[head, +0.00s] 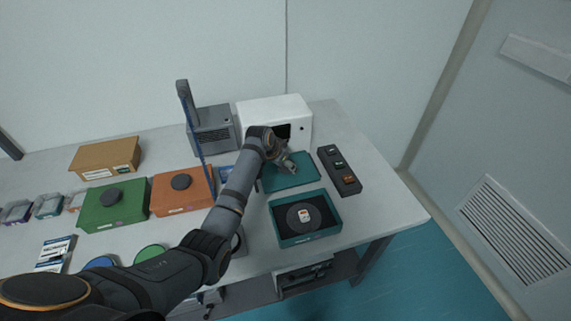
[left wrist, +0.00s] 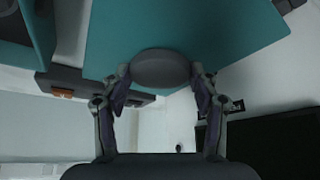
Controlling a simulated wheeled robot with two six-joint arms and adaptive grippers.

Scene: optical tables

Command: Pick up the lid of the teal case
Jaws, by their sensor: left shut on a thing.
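The teal lid (head: 293,178) is a flat panel behind the open teal case (head: 305,240). In the left wrist view the lid (left wrist: 230,30) fills the top, with its round dark knob (left wrist: 160,66) between my fingers. My left gripper (head: 288,163) is shut on this knob; it also shows in the left wrist view (left wrist: 160,80). I cannot tell whether the lid touches the table. The case has a dark inside with a dark disc and a small white item (head: 304,215). My right gripper is not in view.
A dark strip with coloured buttons (head: 340,170) lies right of the lid. A white box-shaped device (head: 270,107) and a grey device (head: 213,130) stand behind. Orange (head: 180,200) and green (head: 112,217) cases with knobbed lids stand left. The table's right end is clear.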

